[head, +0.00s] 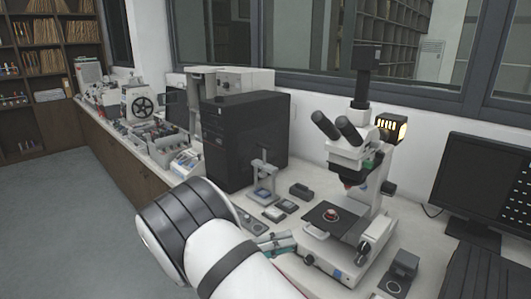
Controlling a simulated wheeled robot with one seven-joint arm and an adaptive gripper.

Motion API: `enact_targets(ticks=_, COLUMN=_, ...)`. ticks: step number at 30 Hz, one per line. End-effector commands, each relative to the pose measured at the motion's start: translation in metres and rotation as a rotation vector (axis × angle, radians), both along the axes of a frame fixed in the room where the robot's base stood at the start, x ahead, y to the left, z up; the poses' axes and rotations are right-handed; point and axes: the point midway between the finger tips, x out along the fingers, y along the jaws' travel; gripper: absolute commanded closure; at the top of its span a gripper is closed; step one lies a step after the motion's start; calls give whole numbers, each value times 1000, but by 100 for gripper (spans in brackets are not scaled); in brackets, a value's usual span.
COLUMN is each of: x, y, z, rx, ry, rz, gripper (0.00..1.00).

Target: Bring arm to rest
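My white arm with dark grey bands crosses the lower middle of the head view, in front of the bench edge. My gripper cannot be made out in this view, so whether it holds anything is not shown. A small grey press-like stand (264,180) with a blue part at its base stands on the bench in front of a black computer tower (245,140). My arm hides part of the bench front.
A white microscope (352,160) with a dark stage stands right of the press-like stand. A monitor (487,180) and dark keyboard (475,275) are at far right. Several small items and instruments crowd the bench leftward. The grey floor (70,220) at left is clear.

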Motion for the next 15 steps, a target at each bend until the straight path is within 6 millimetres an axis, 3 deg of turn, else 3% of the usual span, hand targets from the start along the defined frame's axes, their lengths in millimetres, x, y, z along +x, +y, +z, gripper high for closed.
enact_targets(ticks=1, x=-1, y=-12, z=14, rx=64, ry=-46, rz=-40, gripper=70)
enact_targets(ticks=6, x=-15, y=-49, z=46, rx=281, ry=-221, rz=-183, gripper=70)
enact_targets(ticks=15, x=-53, y=-101, z=94, rx=611, ry=-573, rz=-465, gripper=70)
